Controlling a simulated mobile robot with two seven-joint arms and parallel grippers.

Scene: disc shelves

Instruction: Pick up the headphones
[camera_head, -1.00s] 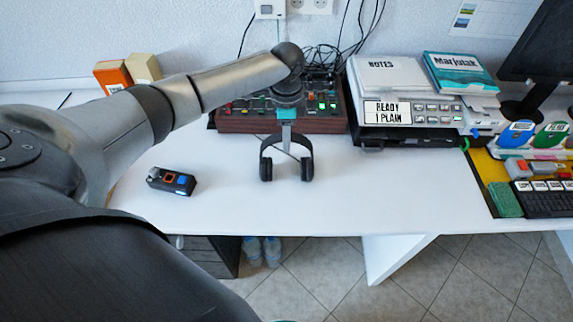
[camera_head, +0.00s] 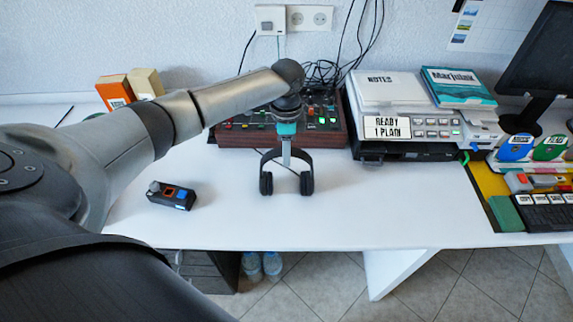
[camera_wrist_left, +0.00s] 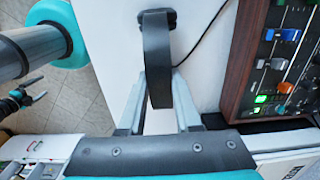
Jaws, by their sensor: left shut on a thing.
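The black headphones (camera_head: 307,183) are near the middle of the white desk, band up and ear cups down, in front of the mixer. I cannot tell whether the cups touch the desk. My left gripper (camera_head: 286,157) points down from above and is shut on the headband. In the left wrist view the dark headband (camera_wrist_left: 157,62) runs between the two grey fingers (camera_wrist_left: 158,98). One ear cup shows at the top of that view. The other cup is hidden there.
A mixer (camera_head: 235,138) stands right behind the headphones. A small black device (camera_head: 172,194) lies to the left. A printer-like machine (camera_head: 435,123) and a keyboard (camera_head: 550,217) are to the right. The white desk (camera_head: 390,205) is clear around the headphones.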

